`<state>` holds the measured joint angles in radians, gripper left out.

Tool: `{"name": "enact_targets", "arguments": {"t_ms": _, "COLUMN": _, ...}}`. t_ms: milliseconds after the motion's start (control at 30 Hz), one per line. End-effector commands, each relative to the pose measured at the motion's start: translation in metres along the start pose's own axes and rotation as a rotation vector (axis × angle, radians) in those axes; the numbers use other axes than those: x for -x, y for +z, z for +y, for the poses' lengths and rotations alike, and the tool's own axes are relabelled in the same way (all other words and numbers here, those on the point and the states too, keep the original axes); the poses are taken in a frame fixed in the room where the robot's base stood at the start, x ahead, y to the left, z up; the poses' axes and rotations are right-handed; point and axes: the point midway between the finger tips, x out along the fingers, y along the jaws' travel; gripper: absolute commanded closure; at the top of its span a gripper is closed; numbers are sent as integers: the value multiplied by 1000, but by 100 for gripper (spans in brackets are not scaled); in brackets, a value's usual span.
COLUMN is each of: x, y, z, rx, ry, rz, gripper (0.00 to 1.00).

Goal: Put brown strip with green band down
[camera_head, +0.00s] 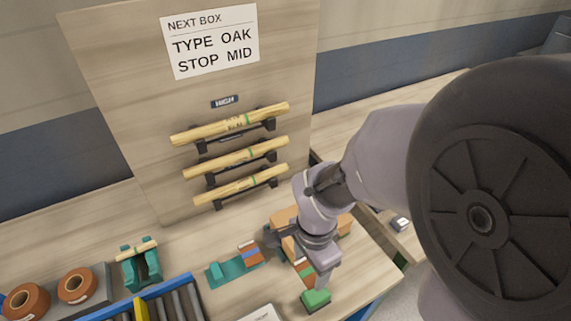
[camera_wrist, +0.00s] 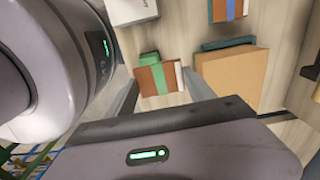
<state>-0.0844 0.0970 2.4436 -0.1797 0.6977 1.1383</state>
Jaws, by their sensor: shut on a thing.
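The brown strip with green band (camera_wrist: 148,83) sits between the two fingertips of my gripper (camera_wrist: 163,90) in the wrist view; it has a pale end on the right. My gripper is shut on it. In the head view my gripper (camera_head: 318,282) points down near the bench's front right, and the strip (camera_head: 303,269) shows beside its fingers, partly hidden. A green block (camera_head: 316,300) is close by the strip; it also shows in the wrist view (camera_wrist: 149,57). I cannot tell whether the strip touches the block or the bench.
A tan box (camera_wrist: 232,78) is close on the right in the wrist view. Wooden rods (camera_head: 235,155) rest on wall racks. A roller track (camera_head: 180,299) is at front left.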

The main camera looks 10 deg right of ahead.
Motion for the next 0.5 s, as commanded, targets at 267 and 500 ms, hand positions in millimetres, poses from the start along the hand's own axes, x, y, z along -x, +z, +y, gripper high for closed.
{"name": "enact_targets", "arguments": {"t_ms": 267, "x": -12, "y": -44, "z": -79, "rx": -1, "ry": 1, "rz": 0, "gripper": 75}}
{"name": "enact_targets", "arguments": {"t_ms": 500, "x": -14, "y": -64, "z": -116, "rx": 3, "ry": 0, "rz": 0, "gripper": 75}}
